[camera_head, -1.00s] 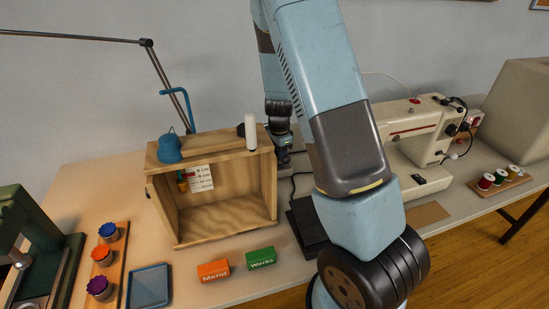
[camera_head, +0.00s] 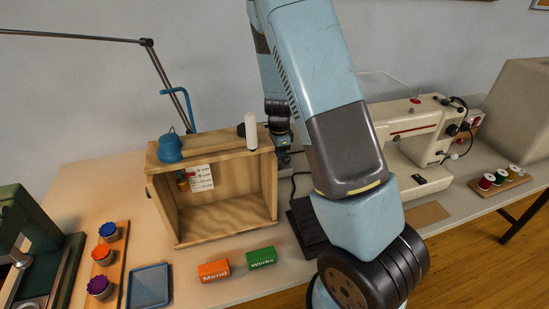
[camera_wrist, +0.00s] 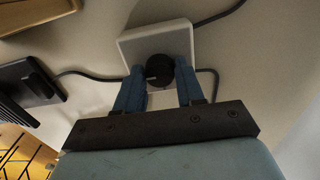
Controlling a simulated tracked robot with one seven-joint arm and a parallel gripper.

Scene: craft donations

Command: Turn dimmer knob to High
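The dimmer is a white square box with a round black dimmer knob (camera_wrist: 160,70), seen in the wrist view. A small pale mark shows on the knob's lower left side. My gripper (camera_wrist: 161,76) has its two blue fingers on either side of the knob, with the fingertips very close to its edges. I cannot tell whether they press on it. Any lettering for High is not legible. In the head view my arm hides the dimmer and the fingers.
A cable leaves the white box, and a black pedal (camera_head: 306,222) lies to its left in the wrist view. A sewing machine (camera_head: 412,133) stands right of my arm. A wooden box (camera_head: 220,225) and the green Works block (camera_head: 261,257) are to the left.

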